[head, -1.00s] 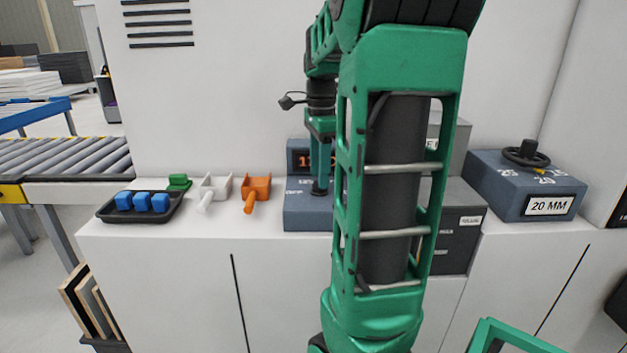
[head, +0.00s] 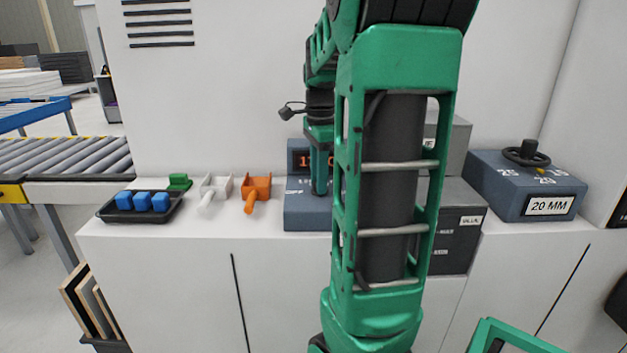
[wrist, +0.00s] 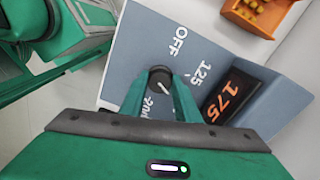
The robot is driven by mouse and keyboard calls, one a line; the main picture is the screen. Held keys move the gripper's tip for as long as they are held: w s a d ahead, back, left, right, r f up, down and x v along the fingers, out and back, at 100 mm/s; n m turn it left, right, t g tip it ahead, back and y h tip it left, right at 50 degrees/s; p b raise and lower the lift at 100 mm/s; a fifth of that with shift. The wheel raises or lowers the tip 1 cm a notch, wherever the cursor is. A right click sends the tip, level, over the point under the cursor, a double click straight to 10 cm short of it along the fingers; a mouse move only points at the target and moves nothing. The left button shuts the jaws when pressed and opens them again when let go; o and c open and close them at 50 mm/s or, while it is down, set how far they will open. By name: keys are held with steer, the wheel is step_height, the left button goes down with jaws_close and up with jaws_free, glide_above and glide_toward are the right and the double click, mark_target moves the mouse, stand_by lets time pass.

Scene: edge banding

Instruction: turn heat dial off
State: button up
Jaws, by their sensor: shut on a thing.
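The heat dial (wrist: 158,75) is a small black knob with a white pointer mark, on a blue-grey control box (wrist: 130,55). The box face carries OFF, 125 and another label partly covered by a finger. The pointer is away from OFF; its exact setting is hard to read. My gripper (wrist: 161,88) is shut on the dial, one green finger on each side. A display (wrist: 229,95) on the box reads 175 in orange. In the head view, my gripper (head: 320,188) reaches down to the box (head: 303,216), and my arm hides its right side.
Left of the box are an orange holder (head: 257,188), a white holder (head: 214,190) and a black tray (head: 174,213) with blue blocks. Right of it stand a grey unit (head: 450,232) and a blue-grey 20 MM box (head: 490,190) with a black handwheel.

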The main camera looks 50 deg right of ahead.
steer(key=shift+s+d+n, duration=0.1)
steer(key=shift+d+n, duration=0.05)
steer(key=shift+n, duration=0.15)
steer(key=n, duration=0.5)
steer(key=shift+d+n, duration=0.1)
steer(key=shift+n, duration=0.3)
steer(key=n, duration=1.2)
steer(key=shift+r+n, duration=0.1)
steer(key=shift+n, duration=0.2)
steer(key=n, duration=0.4)
steer(key=shift+n, duration=0.3)
steer(key=o, duration=1)
steer(key=shift+w, duration=0.2)
steer(key=shift+o, duration=0.2)
steer(key=shift+s, duration=0.1)
